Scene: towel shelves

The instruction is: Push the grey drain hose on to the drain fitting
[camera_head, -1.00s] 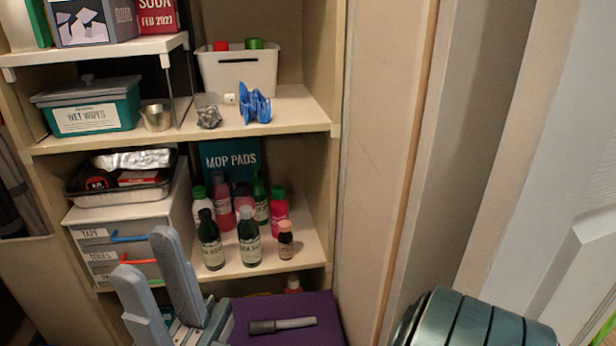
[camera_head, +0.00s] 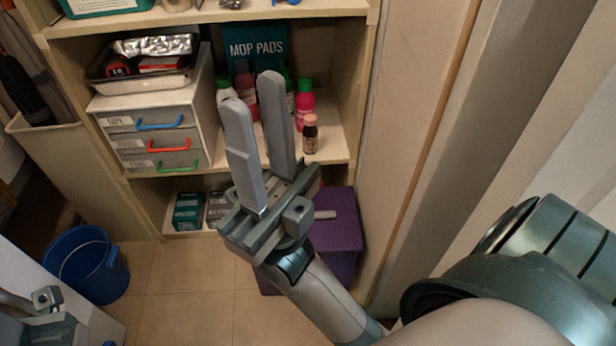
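My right gripper (camera_head: 250,92) points up and away in the middle of the view. Its two grey fingers are apart with nothing between them, in front of the middle shelf. Part of my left gripper (camera_head: 45,305) shows at the bottom left edge; its fingers are not clear enough to judge. I cannot make out a grey drain hose or a drain fitting for certain. A small light grey piece (camera_head: 324,214) lies on the purple box (camera_head: 337,240), partly hidden behind my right gripper; I cannot tell what it is.
Shelves hold bottles (camera_head: 305,105), a mop pads box (camera_head: 258,48), a drawer unit (camera_head: 155,125) and a tray (camera_head: 142,75). Small boxes (camera_head: 188,211) stand on the bottom shelf. A blue bucket (camera_head: 87,264) is on the floor. The tiled floor (camera_head: 190,290) between is clear.

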